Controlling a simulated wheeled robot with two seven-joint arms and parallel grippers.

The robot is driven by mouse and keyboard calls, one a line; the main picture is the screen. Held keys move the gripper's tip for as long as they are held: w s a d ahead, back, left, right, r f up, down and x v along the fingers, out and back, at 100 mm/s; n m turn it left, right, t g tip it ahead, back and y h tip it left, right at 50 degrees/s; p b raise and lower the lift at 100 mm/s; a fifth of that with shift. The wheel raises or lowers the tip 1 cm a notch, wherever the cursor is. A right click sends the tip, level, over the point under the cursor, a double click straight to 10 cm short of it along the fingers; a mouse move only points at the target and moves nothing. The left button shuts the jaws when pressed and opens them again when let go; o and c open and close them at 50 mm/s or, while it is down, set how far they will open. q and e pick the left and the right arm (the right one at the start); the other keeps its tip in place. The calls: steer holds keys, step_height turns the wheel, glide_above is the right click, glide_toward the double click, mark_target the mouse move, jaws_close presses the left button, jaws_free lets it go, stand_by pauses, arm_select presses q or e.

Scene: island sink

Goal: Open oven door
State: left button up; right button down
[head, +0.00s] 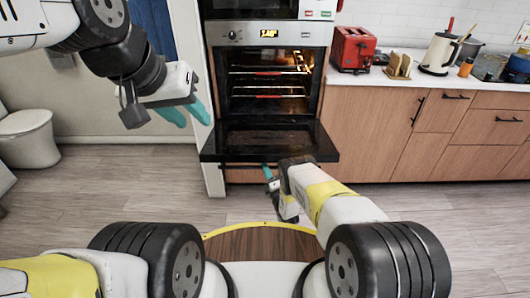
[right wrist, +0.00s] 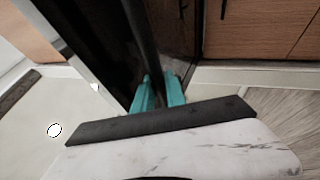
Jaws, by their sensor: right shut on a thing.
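The oven (head: 222,34) is built in at the back centre, its lit cavity with wire racks showing. Its dark oven door (head: 268,143) is swung down, roughly level, and juts out towards me. My right gripper (head: 268,172) is at the door's front edge, partly hidden by my own arm. In the right wrist view, its teal fingers (right wrist: 159,92) are shut around a dark bar, the door handle (right wrist: 140,38). My left gripper (head: 192,117) is raised left of the oven, with its teal fingers apart and empty.
A counter (head: 440,90) with wooden drawers runs right of the oven, holding a red toaster (head: 352,48) and a kettle (head: 439,54). A white toilet (head: 28,138) stands far left. The wooden floor (head: 130,185) left of the door is clear.

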steer(key=c, duration=1.4)
jaws_free()
steer(key=shift+w+r, duration=0.1)
steer(key=shift+w, duration=0.1)
steer(key=shift+o, duration=0.2)
steer(key=shift+s, duration=0.15)
